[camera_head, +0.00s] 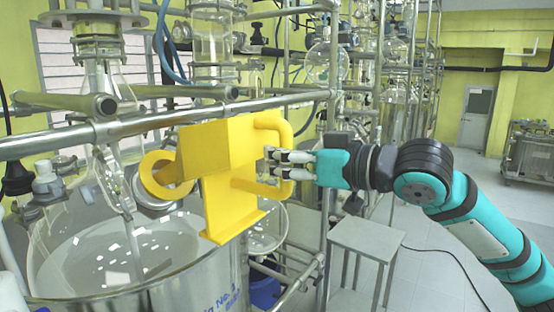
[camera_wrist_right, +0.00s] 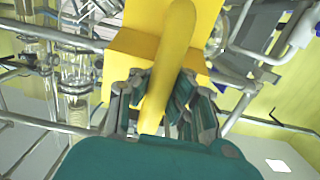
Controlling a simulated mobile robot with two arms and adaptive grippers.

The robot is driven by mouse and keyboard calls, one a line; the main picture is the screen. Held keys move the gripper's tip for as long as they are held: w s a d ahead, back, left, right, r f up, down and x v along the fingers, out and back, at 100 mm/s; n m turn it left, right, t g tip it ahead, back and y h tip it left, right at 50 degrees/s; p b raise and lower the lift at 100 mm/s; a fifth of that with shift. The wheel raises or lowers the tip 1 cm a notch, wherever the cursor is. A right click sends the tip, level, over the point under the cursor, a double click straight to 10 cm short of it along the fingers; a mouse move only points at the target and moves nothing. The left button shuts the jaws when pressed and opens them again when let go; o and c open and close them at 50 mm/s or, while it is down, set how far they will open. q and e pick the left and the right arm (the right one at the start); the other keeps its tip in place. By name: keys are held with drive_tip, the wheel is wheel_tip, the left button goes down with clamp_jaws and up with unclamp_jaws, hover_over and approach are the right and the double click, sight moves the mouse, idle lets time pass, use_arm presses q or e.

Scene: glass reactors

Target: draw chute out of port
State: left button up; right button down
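The yellow chute (camera_head: 219,160) is a box-shaped body with a flat foot plate, a round collar (camera_head: 163,176) at its left end and a bent bar handle (camera_head: 284,150) on its right. The collar is beside the glass neck and metal fitting of the reactor port (camera_head: 150,197); I cannot tell how far the chute sits in it. My right gripper (camera_head: 277,164) has its fingers on both sides of the handle. In the right wrist view the handle (camera_wrist_right: 166,75) runs between the pads of my right gripper (camera_wrist_right: 163,88), which look closed on it. My left gripper is not in view.
A large glass reactor vessel (camera_head: 60,245) stands below left of the chute. A horizontal steel rail (camera_head: 150,122) crosses behind the chute. Steel posts (camera_head: 329,215) rise near my right wrist. A small grey table (camera_head: 368,238) stands below my right forearm. Open floor lies right.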

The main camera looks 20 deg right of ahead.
drive_tip(key=shift+s+r, duration=0.15)
idle(0.4)
drive_tip(key=b+v, duration=0.7)
drive_tip(key=v, duration=0.5)
drive_tip(key=shift+d+r+b, duration=0.2)
drive_tip(key=shift+r+b, duration=0.15)
drive_tip(key=shift+r, duration=0.05)
drive_tip(key=shift+s, duration=0.1)
idle(0.4)
